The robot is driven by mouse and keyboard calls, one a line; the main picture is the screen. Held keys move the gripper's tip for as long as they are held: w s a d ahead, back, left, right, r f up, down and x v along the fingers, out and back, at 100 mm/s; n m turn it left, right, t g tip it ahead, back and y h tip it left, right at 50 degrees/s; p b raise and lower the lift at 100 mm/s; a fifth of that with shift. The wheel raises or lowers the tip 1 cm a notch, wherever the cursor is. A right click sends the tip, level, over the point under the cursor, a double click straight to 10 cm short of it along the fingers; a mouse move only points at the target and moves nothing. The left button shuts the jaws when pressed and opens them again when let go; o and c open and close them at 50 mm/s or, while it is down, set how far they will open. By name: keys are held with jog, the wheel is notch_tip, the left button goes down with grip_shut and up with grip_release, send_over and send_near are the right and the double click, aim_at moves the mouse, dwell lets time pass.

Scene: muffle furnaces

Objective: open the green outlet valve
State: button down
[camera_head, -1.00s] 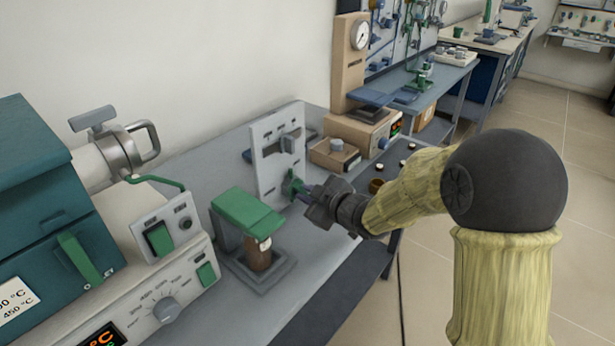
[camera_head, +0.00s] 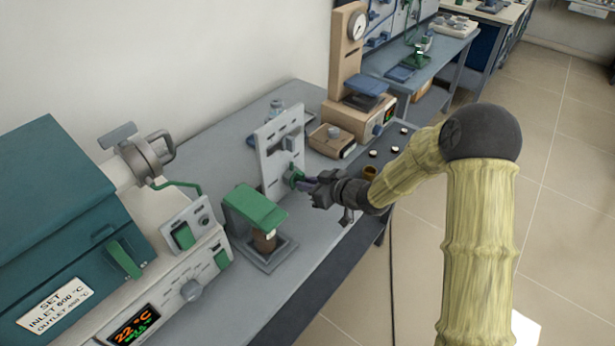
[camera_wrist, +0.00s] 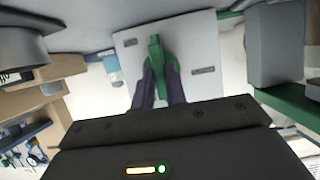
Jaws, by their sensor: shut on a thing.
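The green outlet valve (camera_head: 296,177) is a green handle low on an upright light-grey panel (camera_head: 270,165) that stands on the bench. In the wrist view the green handle (camera_wrist: 155,60) sits on the panel's face between my two dark fingers. My gripper (camera_head: 306,182) reaches it from the right and is shut on the handle. The fingers (camera_wrist: 160,88) hide part of the handle's lower end. A grey lever block (camera_head: 289,143) sits higher on the same panel.
A green-topped stand (camera_head: 255,207) holding a brown bottle is close left of the panel. The teal furnace (camera_head: 70,200) with its control front stands farther left. A beige device with a gauge (camera_head: 350,60) is behind. Small jars stand right of the panel.

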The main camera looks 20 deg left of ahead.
jog(key=shift+f, duration=0.1)
dwell(0.3)
jog(key=c, duration=1.4)
grip_release()
jog(key=shift+c, duration=0.2)
jog(key=shift+d, duration=0.15)
jog(key=shift+s+d+r, duration=0.1)
jog(key=shift+d+r, duration=0.15)
jog(key=shift+d, duration=0.05)
jog(key=p+v, duration=0.1)
jog(key=v, duration=1.5)
jog(key=shift+s+d+p, duration=0.15)
jog(key=shift+s+p, duration=0.05)
jog(key=shift+p, duration=0.1)
jog(key=shift+w, duration=0.1)
